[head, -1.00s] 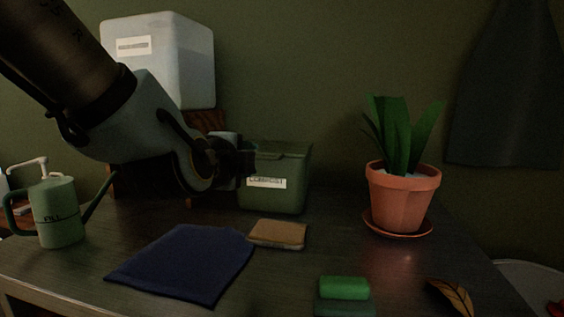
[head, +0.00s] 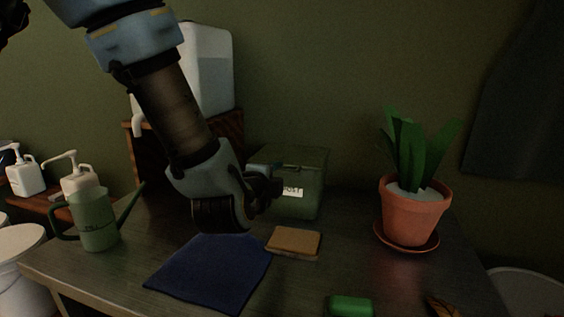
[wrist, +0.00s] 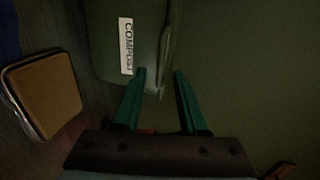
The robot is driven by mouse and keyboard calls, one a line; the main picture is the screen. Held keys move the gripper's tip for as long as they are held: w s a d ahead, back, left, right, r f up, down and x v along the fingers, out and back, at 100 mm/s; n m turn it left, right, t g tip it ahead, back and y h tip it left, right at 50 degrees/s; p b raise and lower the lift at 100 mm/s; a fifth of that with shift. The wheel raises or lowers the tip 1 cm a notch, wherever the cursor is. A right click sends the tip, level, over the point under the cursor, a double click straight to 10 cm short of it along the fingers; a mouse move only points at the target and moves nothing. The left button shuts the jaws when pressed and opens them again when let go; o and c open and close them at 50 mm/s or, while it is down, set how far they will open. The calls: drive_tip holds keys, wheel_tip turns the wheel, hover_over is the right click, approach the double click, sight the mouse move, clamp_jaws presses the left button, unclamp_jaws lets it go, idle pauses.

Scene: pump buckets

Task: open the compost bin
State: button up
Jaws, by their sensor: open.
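The compost bin (head: 305,175) is a dark green box with a lid at the back of the table, its white label partly covered by my gripper. Its lid looks closed. My gripper (head: 277,186) is in front of the bin's left part in the head view. In the wrist view the bin (wrist: 108,55) is at the upper left with its "COMPOST" label, and my gripper (wrist: 160,85) is open, its two green fingers pointing at the bin's lid edge. I cannot tell whether a finger touches the lid.
A brown sponge (head: 293,242) and a blue cloth (head: 210,272) lie in front of the bin. A potted plant (head: 413,215) stands on the right, a green watering can (head: 97,222) on the left. A white water container (head: 208,70) stands on a wooden stand behind my arm.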

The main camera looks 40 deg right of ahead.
sight(281, 172)
drive_tip(key=shift+p+x, duration=0.6)
drive_tip(key=shift+x, duration=2)
clamp_jaws()
